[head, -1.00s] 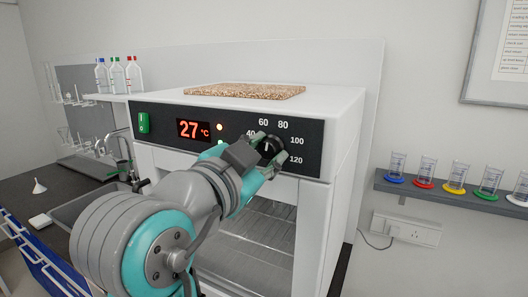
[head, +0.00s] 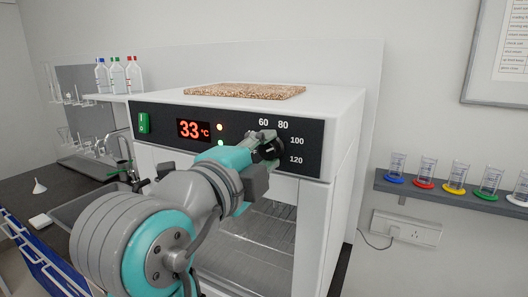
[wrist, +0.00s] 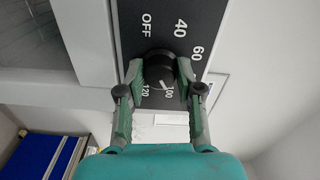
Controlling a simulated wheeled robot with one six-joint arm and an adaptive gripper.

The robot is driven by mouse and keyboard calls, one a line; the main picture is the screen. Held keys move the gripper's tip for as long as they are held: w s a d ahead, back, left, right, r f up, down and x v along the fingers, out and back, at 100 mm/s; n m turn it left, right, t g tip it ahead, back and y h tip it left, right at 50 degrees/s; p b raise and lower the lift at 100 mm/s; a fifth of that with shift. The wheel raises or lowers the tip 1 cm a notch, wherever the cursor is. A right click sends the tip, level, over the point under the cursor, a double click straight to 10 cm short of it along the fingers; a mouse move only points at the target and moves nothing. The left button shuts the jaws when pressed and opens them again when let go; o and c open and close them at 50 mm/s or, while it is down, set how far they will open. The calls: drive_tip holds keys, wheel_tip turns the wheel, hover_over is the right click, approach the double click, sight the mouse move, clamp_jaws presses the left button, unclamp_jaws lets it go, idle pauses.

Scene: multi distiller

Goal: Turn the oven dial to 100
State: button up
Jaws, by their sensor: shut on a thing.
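The oven dial (head: 272,150) is a round black knob on the right of the oven's black front panel. In the wrist view the dial (wrist: 157,66) has a white pointer mark, which lies toward the printed 100. OFF, 40, 60 and 120 also show around it there; 80 is hidden behind a finger. My gripper (head: 264,147) is shut on the dial, one finger on each side, as the wrist view also shows (wrist: 160,72). The oven display (head: 194,130) reads 33 °C.
A green switch (head: 143,123) sits at the panel's left. A speckled slab (head: 245,91) lies on the oven (head: 335,112). Several beakers stand on coloured rings on a wall shelf (head: 450,193) at right. A sink (head: 85,203) is at left.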

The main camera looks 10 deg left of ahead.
drive_tip(key=shift+m, duration=0.5)
clamp_jaws()
drive_tip(key=o, duration=1.1)
unclamp_jaws()
drive_tip(key=shift+o, duration=0.2)
drive_tip(key=v, duration=1.2)
drive_tip(key=shift+w, duration=0.1)
